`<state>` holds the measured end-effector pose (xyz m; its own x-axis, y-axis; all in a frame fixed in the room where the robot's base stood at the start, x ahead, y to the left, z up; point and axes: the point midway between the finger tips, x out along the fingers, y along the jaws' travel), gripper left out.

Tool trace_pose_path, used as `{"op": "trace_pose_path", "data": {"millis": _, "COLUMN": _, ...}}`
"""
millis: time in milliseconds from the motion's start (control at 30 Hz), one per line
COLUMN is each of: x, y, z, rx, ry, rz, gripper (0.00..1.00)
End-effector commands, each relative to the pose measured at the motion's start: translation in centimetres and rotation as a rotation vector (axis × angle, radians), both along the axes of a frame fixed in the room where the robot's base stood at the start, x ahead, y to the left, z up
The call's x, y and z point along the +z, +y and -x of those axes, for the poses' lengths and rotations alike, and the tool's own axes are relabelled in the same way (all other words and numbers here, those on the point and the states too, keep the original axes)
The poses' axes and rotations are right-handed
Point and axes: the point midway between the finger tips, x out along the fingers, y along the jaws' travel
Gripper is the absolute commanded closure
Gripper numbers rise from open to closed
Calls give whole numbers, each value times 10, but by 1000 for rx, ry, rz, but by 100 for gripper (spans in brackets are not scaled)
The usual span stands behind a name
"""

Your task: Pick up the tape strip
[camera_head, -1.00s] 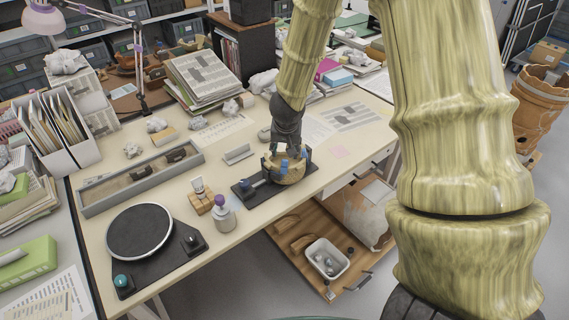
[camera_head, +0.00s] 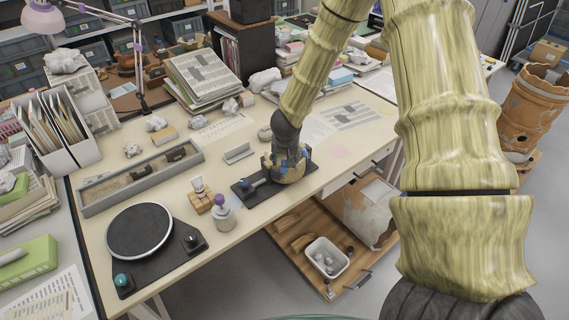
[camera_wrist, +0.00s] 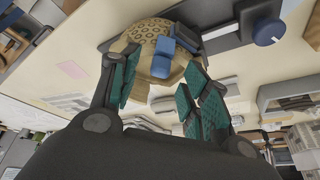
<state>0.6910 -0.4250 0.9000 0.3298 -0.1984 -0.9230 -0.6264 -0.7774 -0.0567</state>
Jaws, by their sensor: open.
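A tan vessel (camera_wrist: 150,37) with a dotted pattern sits in a dark holder; in the head view its lower part (camera_head: 294,177) shows beneath my gripper. Blue pieces that look like tape strips are on it: one (camera_wrist: 161,67) faces my wrist camera, and another (camera_wrist: 186,36) lies just beyond. My gripper (camera_wrist: 163,72) is open, with green-padded fingers to either side of the nearer blue strip. I cannot tell whether a finger touches it. In the head view my gripper (camera_head: 286,165) is over the vessel and hides most of it.
The holder's black base (camera_head: 246,193) has a blue knob (camera_wrist: 267,32).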

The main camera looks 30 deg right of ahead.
Motion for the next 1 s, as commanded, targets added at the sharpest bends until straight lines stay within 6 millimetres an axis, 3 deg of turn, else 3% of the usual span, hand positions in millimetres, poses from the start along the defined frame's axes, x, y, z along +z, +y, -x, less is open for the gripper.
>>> {"op": "trace_pose_path", "data": {"millis": 200, "x": -15, "y": -3, "z": -5, "rx": 0, "ry": 0, "rz": 0, "gripper": 54}}
{"op": "trace_pose_path", "data": {"millis": 500, "x": -17, "y": -4, "z": -6, "rx": 1, "ry": 0, "rz": 0, "gripper": 54}}
{"op": "trace_pose_path", "data": {"millis": 733, "x": -17, "y": -4, "z": -6, "rx": 1, "ry": 0, "rz": 0, "gripper": 85}}
{"op": "trace_pose_path", "data": {"millis": 1000, "x": -17, "y": -4, "z": -6, "rx": 1, "ry": 0, "rz": 0, "gripper": 87}}
